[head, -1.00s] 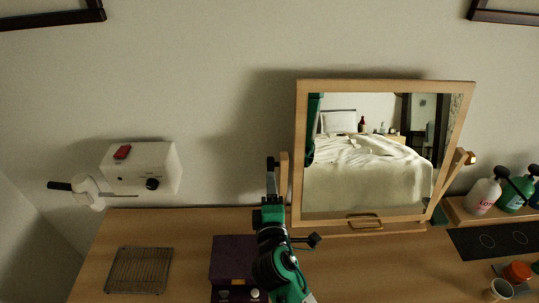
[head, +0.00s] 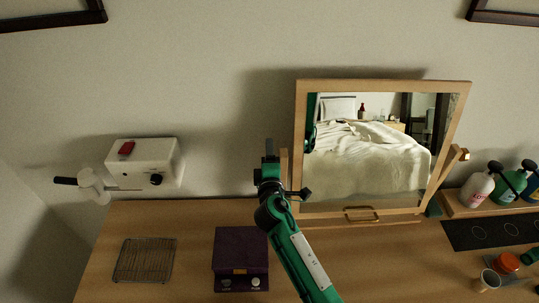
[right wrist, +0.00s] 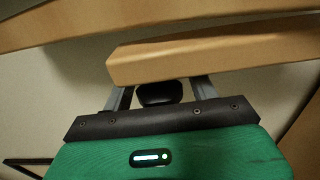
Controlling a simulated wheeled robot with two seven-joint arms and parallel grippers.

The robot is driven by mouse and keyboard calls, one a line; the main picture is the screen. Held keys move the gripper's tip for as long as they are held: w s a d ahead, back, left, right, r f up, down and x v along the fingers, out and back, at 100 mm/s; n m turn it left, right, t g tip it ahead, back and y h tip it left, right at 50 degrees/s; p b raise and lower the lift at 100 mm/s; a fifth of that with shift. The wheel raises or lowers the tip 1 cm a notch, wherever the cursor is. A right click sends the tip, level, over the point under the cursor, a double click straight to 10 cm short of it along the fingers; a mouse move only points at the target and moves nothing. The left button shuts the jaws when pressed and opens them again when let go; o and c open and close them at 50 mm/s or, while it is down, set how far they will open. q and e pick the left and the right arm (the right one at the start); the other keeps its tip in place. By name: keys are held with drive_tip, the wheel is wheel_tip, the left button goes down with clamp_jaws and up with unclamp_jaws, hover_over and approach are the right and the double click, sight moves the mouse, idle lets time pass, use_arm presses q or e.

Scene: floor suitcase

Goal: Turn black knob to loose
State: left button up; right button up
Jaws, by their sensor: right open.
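In the right wrist view a round black knob (right wrist: 160,93) sits between the two fingers of my right gripper (right wrist: 162,87), just below the end of a wooden bar (right wrist: 205,52). The fingers are apart, one on each side of the knob; I cannot tell whether they touch it. In the head view my right gripper (head: 270,148) is up beside the left post (head: 284,165) of the wooden-framed mirror (head: 300,150), and the knob there is hidden. Another black knob (head: 156,179) is on the white wall box. My left gripper is not in view.
The white box (head: 135,155) with a red switch hangs at left. A wire rack (head: 145,260) and purple box (head: 240,250) are on the wooden counter (head: 205,225). Bottles (head: 478,188), a dark hob (head: 470,236) and a cup (head: 488,280) stand at right.

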drive_tip(key=c, duration=0.9)
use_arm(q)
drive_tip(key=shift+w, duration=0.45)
use_arm(e)
drive_tip(key=shift+c, duration=0.4)
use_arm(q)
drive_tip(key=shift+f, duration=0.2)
use_arm(e)
drive_tip(key=shift+f+g, duration=0.1)
drive_tip(key=shift+g, duration=0.5)
drive_tip(key=shift+f+g, duration=0.1)
drive_tip(key=shift+g, duration=1.2)
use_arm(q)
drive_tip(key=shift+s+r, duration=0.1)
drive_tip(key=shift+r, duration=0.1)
use_arm(e)
drive_tip(key=shift+s+f+g, duration=0.1)
drive_tip(key=shift+f+g, duration=0.1)
drive_tip(key=shift+g, duration=0.55)
drive_tip(key=shift+s+f+g, duration=0.1)
drive_tip(key=shift+f+g, duration=0.05)
drive_tip(key=shift+g, duration=0.6)
drive_tip(key=o, duration=1)
